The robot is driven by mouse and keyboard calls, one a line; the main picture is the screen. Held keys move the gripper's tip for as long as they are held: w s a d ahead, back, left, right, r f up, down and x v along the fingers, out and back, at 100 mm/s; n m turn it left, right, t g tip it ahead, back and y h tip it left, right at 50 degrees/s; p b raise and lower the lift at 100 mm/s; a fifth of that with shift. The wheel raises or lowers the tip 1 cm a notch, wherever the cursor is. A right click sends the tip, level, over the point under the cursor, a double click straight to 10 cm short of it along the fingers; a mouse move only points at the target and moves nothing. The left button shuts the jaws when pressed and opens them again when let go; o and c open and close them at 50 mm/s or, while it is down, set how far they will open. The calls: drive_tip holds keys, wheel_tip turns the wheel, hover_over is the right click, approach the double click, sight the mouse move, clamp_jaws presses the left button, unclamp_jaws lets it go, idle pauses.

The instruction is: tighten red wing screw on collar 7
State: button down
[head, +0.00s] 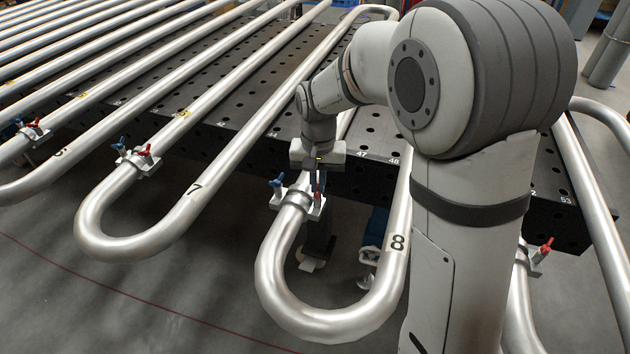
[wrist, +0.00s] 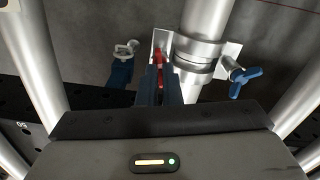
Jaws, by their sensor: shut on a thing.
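My gripper (head: 317,178) reaches down to a silver collar (head: 297,199) on the left leg of the pipe bend marked 8 (head: 398,242). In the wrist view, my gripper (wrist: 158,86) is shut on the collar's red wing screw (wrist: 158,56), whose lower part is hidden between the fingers. The same collar (wrist: 196,66) clasps the pipe. Its blue wing screw (wrist: 245,80) stands on the opposite side, apart from my gripper. Another collar (head: 137,159), with red and blue wing screws, is on the bend marked 7 (head: 194,189). I see no number on either collar itself.
Parallel silver pipes run across a black perforated table (head: 240,125), with bends overhanging its front edge. More collars sit far left and right. Grey floor (head: 150,310) is open in front.

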drive_tip(key=shift+w+r+m, duration=0.2)
drive_tip(key=shift+r+m, duration=0.05)
drive_tip(key=shift+m, duration=0.25)
drive_tip(key=c, duration=1.6)
unclamp_jaws()
drive_tip(key=shift+s+f, duration=0.15)
wheel_tip(320, 180, up, 8)
drive_tip(key=shift+f, duration=0.25)
drive_tip(key=shift+r, duration=0.15)
